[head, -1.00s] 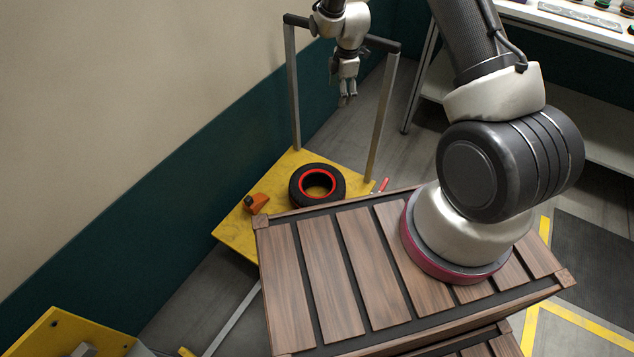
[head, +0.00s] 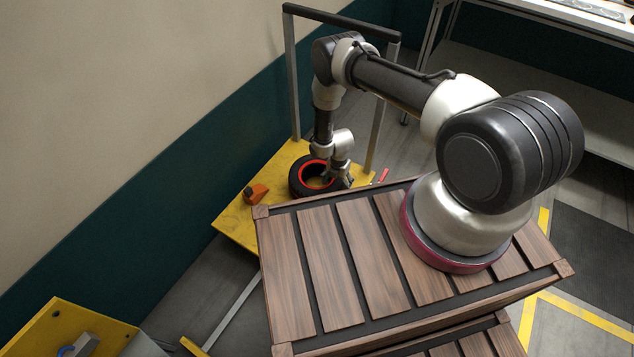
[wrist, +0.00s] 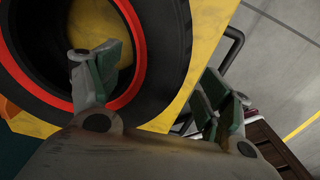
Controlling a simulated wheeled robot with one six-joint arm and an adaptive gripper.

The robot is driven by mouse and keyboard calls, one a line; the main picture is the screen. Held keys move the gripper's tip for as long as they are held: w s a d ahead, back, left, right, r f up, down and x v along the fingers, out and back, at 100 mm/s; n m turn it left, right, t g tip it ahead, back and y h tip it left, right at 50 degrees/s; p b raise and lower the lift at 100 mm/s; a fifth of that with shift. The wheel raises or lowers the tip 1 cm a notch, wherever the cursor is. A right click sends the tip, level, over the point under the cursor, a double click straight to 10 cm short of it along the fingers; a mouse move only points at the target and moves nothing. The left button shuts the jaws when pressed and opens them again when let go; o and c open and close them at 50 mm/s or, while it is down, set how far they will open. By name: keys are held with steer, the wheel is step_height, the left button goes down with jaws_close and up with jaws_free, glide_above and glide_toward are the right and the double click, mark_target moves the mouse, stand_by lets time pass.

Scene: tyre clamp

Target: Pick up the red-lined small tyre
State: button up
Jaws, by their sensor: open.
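The small tyre (head: 297,183), black with a red inner lining, lies flat on a yellow platform (head: 238,226) beyond the wooden deck. My gripper (head: 342,178) points down at the tyre's right side. In the wrist view the tyre (wrist: 165,45) fills the upper left, and my gripper (wrist: 160,85) is open across its wall. One finger shows over the tyre's hole and the other beyond its outer edge. I cannot tell how deep the fingers reach, and no contact is visible. The arm hides part of the tyre's right side in the head view.
An orange block (head: 256,193) lies left of the tyre. A red-handled item (head: 381,176) is at its right. A metal frame (head: 292,75) rises from the yellow platform, close to the arm. The wooden deck (head: 345,250) lies in front.

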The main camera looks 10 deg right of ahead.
step_height(320, 180, down, 3)
steer(key=shift+f, duration=0.15)
steer(key=shift+w, duration=0.1)
jaws_close()
